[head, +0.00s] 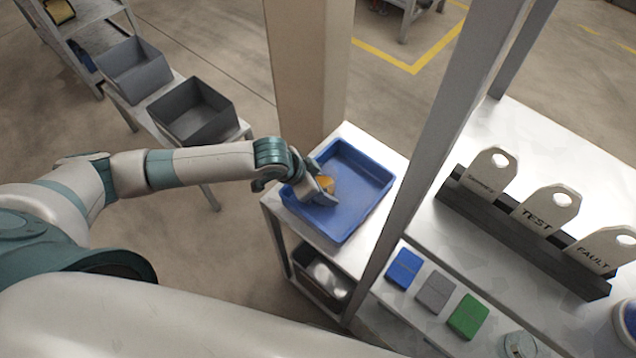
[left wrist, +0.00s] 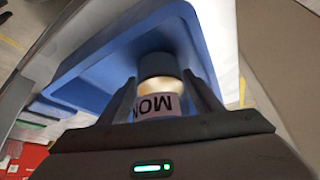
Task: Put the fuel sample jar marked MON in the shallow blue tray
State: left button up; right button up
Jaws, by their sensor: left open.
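The shallow blue tray (head: 365,188) sits on the end of a white table. In the head view the jar (head: 326,183) is a small amber patch inside the tray's left part, partly covered by my gripper. My left gripper (head: 324,194) is open, with one finger on each side of the jar; it also shows in the left wrist view (left wrist: 163,100). Whether the jar touches the tray floor is hidden. My right gripper is not in view.
A grey post (head: 437,125) rises just right of the tray. Beyond it, a dark rack (head: 520,232) holds tags, including TEST and FAULT. Blue, grey and green blocks (head: 468,317) lie in front, near a clear jar (head: 520,345). Grey bins (head: 193,110) stand at left.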

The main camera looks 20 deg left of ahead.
pick_arm(q)
jog(key=shift+r, duration=0.15)
jog(key=b+v, duration=0.2)
jog(key=v, duration=1)
jog(key=shift+s, duration=0.1)
